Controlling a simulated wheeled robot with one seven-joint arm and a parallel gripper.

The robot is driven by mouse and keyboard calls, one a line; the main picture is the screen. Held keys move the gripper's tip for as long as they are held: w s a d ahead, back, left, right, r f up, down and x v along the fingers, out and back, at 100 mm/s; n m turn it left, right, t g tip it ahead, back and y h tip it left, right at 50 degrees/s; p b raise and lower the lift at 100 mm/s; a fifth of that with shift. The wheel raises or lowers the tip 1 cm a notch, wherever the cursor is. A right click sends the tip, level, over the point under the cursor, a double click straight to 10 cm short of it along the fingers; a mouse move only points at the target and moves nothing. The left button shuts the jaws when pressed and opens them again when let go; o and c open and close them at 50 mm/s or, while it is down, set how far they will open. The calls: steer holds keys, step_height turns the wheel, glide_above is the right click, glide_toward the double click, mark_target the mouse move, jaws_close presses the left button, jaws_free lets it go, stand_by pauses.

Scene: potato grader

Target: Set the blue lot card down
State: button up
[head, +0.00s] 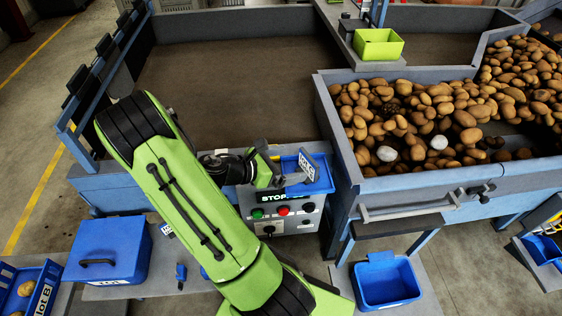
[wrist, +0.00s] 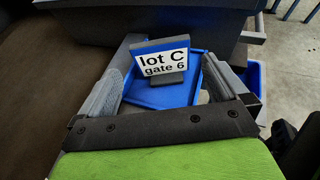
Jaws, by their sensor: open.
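A lot card (wrist: 163,62) reads "lot C gate 6" on a white label over a dark grey-blue backing. It stands leaning at the far side of a shallow blue tray (wrist: 150,97). In the head view the card (head: 308,165) is upright over the blue tray (head: 322,184), on top of the control box. My gripper (wrist: 164,75) is open, its fingers apart on the left and right of the card, with visible gaps. In the head view my gripper (head: 284,176) is close to the card's left; its fingertips are partly hard to make out.
The control box (head: 283,217) has a STOP display and buttons below the tray. The potato bin (head: 345,150) stands close on the right. A blue lidded box (head: 108,249) and a blue bin (head: 387,281) are lower down. A green tray (head: 378,44) sits farther back.

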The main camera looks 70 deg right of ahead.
steer(key=v, duration=0.2)
steer(key=shift+w+a+r, duration=0.1)
steer(key=shift+w+a, duration=0.05)
steer(key=shift+a, duration=0.05)
steer(key=w+a+r+m+t+y, duration=0.2)
steer(key=w+a+m+t+y, duration=0.15)
steer(key=a, duration=0.35)
steer(key=w+a+r+m+t+y, duration=0.2)
steer(key=w+a+r+m+t, duration=0.15)
steer(key=a, duration=0.35)
steer(key=s+a+r+m+t+y, duration=0.1)
steer(key=s+a+r+t+y, duration=0.1)
steer(key=a, duration=0.6)
steer(key=s+a+r+m+t+y, duration=0.2)
steer(key=a+r, duration=0.4)
steer(key=a, duration=0.3)
steer(key=t+y, duration=0.1)
steer(key=t, duration=0.1)
steer(key=shift+r+m+t, duration=0.15)
steer(key=shift+m+t, duration=0.15)
steer(key=shift+t, duration=0.1)
